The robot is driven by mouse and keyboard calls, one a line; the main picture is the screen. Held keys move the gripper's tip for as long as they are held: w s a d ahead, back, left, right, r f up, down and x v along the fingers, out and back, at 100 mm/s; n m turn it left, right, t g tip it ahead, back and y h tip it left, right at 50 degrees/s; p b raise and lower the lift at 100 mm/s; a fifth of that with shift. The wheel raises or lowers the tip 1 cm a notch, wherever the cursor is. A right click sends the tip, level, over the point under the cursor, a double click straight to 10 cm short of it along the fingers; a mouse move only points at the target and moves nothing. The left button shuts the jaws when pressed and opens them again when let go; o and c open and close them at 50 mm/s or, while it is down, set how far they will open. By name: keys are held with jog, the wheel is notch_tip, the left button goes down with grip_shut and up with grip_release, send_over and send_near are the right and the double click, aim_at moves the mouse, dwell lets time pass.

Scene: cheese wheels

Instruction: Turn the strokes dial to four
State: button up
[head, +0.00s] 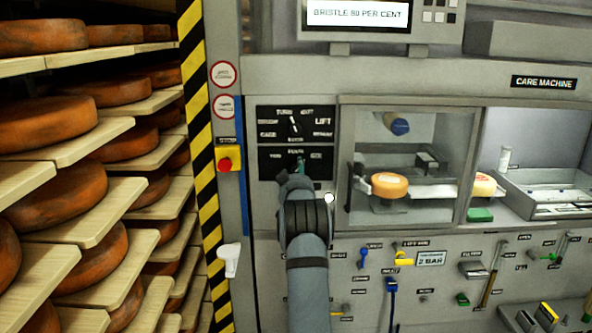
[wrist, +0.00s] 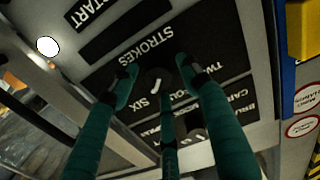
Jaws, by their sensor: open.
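The strokes dial (wrist: 156,84) is a dark knob with a short white mark, on a black panel lettered STROKES, START, SIX and, partly covered, TWO and a word ending like FOUR. The white mark slants, its lower end towards SIX; I cannot tell its exact setting. My gripper (wrist: 160,88) is open, its green fingers with dark tips spread around the dial; contact is unclear. In the head view my gripper (head: 298,170) is in front of the lower black panel (head: 267,163) and hides most of the dial.
Just above is the LIFT dial (head: 295,123). A yellow box with a red button (head: 229,160) is to the left, beside a striped post (head: 203,150) and cheese shelves. A glazed chamber (head: 455,150) is to the right. A display (head: 358,14) reads BRISTLE 80 PER CENT.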

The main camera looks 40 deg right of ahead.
jog(key=shift+c, duration=1.4)
jog(key=c, duration=0.7)
jog(key=shift+c, duration=0.7)
jog(key=shift+f+n+b, duration=0.1)
jog(key=shift+n+b, duration=0.3)
jog(key=shift+b, duration=0.35)
jog(key=n+b, duration=0.2)
jog(key=b, duration=0.2)
jog(key=shift+n, duration=0.3)
jog(key=n+b, duration=0.3)
jog(key=shift+a+n, duration=0.1)
jog(key=shift+n, duration=0.3)
jog(key=shift+r+n+b, duration=0.25)
jog(key=shift+n+b, duration=0.45)
jog(key=shift+n, duration=0.1)
jog(key=shift+r, duration=0.1)
